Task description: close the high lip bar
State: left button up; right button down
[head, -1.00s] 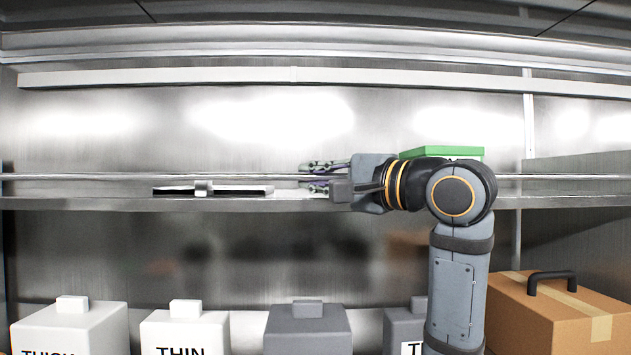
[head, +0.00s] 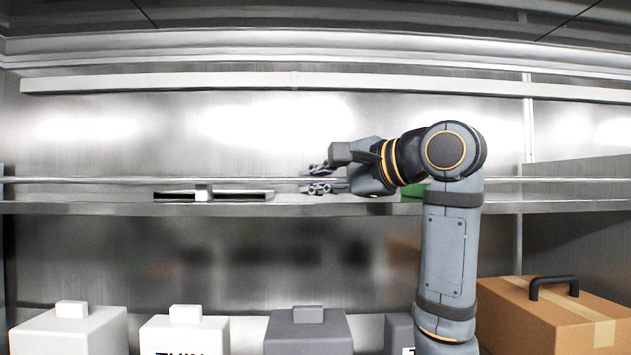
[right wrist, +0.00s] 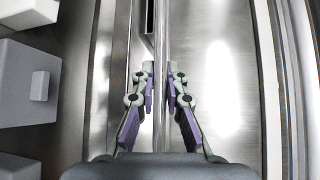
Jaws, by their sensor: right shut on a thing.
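The high lip bar (head: 90,180) is a thin metal rail running across the front of the upper shelf (head: 75,208), a little above its edge. My right gripper (head: 312,179) comes in from the right and is shut on the bar, one finger above and one below it in the head view. In the right wrist view the bar (right wrist: 161,70) runs lengthwise between the purple-padded fingers (right wrist: 161,85). The wrist and fingers hide part of the bar in the head view. My left gripper is not in view.
A flat dark tray-like item with a pale block (head: 204,192) lies on the shelf left of the gripper. A green-topped box (head: 413,191) is mostly hidden behind my arm. Below stand white and grey blocks (head: 308,335) and a cardboard box (head: 560,312) with a black handle.

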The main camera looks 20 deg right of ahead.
jog(key=c, duration=1.4)
grip_release()
jog(key=shift+o, duration=0.2)
jog(key=v, duration=1.2)
jog(key=shift+w+a+f, duration=0.1)
jog(key=shift+f, duration=0.05)
